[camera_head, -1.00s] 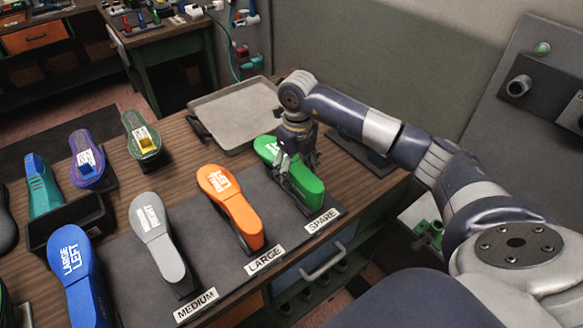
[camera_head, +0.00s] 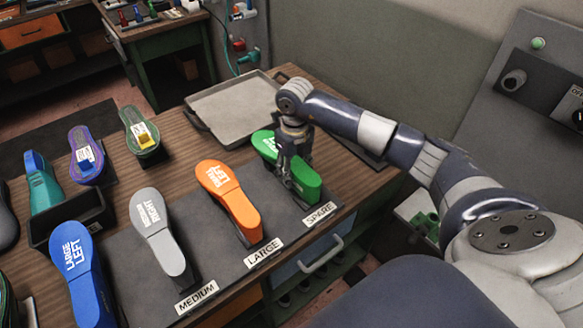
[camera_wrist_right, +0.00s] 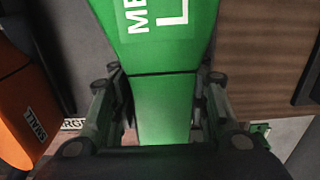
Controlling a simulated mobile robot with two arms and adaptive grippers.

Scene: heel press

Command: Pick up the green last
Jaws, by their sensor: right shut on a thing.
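The green last (camera_head: 304,184) lies at the right end of the dark mat, behind the SPARE label (camera_head: 319,215). My right gripper (camera_head: 289,181) comes down over its middle and is shut on it, one finger on each side. In the right wrist view the green last (camera_wrist_right: 166,105) runs between the two fingers of the right gripper (camera_wrist_right: 165,112), with part of its white lettering showing. I cannot tell whether the last is clear of the mat. My left gripper is not in view.
An orange last (camera_head: 229,198) lies just left of the green one, and a grey last (camera_head: 157,235) and a blue last (camera_head: 80,275) lie further left. A grey tray (camera_head: 232,106) sits behind on the wooden table. Lasts with purple and green tops stand at the back left.

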